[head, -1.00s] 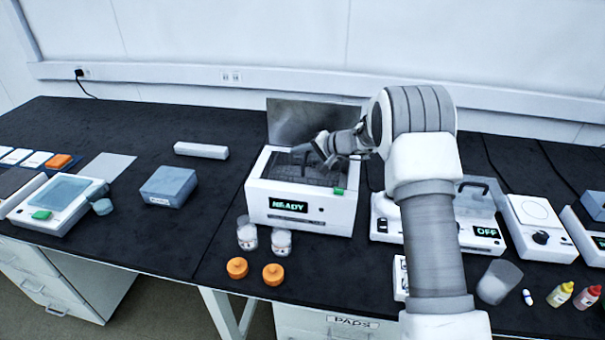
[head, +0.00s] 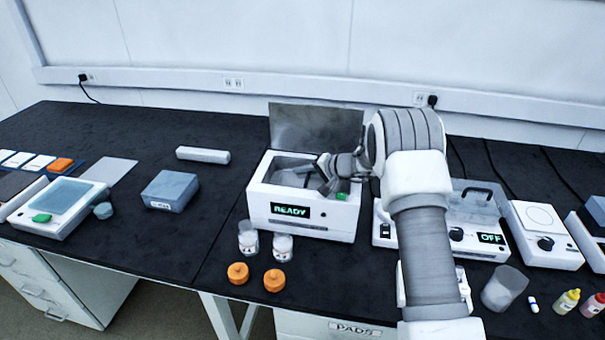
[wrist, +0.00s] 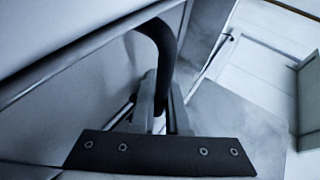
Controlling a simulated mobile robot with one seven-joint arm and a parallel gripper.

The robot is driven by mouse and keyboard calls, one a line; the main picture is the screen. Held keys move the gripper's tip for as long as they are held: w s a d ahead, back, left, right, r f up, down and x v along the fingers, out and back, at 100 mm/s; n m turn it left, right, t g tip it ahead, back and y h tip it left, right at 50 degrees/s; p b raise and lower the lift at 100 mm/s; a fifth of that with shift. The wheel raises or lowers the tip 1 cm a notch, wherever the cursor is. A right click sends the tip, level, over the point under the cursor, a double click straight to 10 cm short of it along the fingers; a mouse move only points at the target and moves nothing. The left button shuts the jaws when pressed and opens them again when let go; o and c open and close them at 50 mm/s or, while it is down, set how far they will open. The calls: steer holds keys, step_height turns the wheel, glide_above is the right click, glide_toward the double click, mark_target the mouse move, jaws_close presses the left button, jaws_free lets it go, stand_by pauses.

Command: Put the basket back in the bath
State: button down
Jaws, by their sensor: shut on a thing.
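The bath (head: 302,232) is the white box with a green READY display, its grey lid (head: 318,125) standing open at the back. My gripper (head: 320,168) reaches in over the bath's opening from the right. In the wrist view my gripper (wrist: 160,105) is shut on a dark curved handle (wrist: 162,42), which I take to be the basket's. The basket's body is mostly hidden in the head view, and I cannot tell whether it rests on the bath's floor.
Two jars (head: 248,238) and two orange caps (head: 238,273) stand in front of the bath. Right of it is a device with an OFF display (head: 491,237).

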steer(key=shift+f+b, duration=0.35)
steer(key=shift+b, duration=0.3)
steer(key=c, duration=0.9)
jaws_free()
steer(key=shift+s+f, duration=0.15)
steer(key=shift+f, duration=0.05)
steer(key=shift+r, duration=0.1)
